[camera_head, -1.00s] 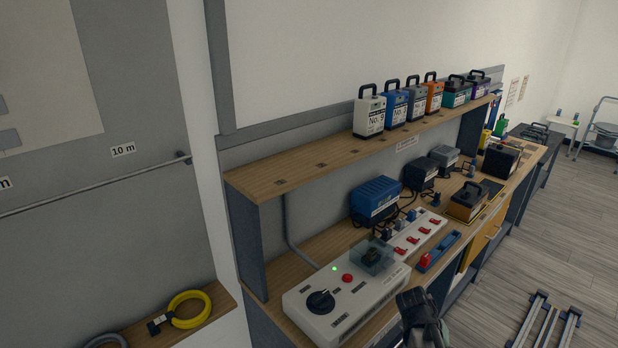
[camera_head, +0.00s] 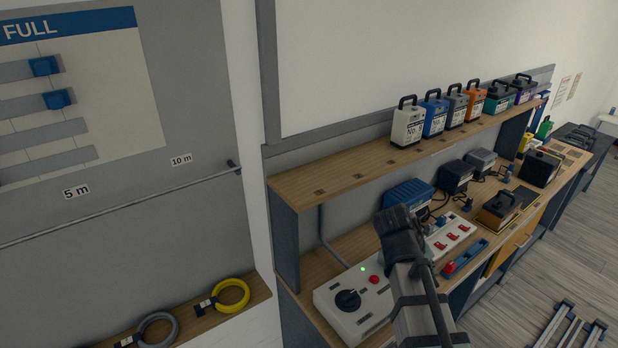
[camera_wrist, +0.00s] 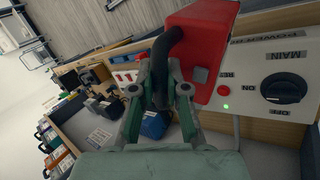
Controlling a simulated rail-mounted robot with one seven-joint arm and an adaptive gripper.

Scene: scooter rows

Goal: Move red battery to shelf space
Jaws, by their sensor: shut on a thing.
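The red battery (camera_wrist: 203,40) is in the upper middle of the wrist view, tilted in the picture, with its black handle (camera_wrist: 168,50) between my fingers. My gripper (camera_wrist: 160,84) is shut on that handle. In the head view my arm covers part of the bench, and neither the battery nor the fingertips can be made out. The wooden upper shelf (camera_head: 345,180) has a bare left stretch with several small dark marks. White (camera_head: 408,125), blue (camera_head: 434,116), grey, orange, teal and purple batteries stand upright along its right part.
Below the shelf, the bench holds a white control box (camera_head: 347,300) with a black knob, a blue charger box (camera_head: 408,193), a red-switch strip (camera_head: 450,238) and a brown-black battery (camera_head: 500,208). The shelf's left upright (camera_head: 284,240) is a nearby edge. Cable coils (camera_head: 232,295) lie at lower left.

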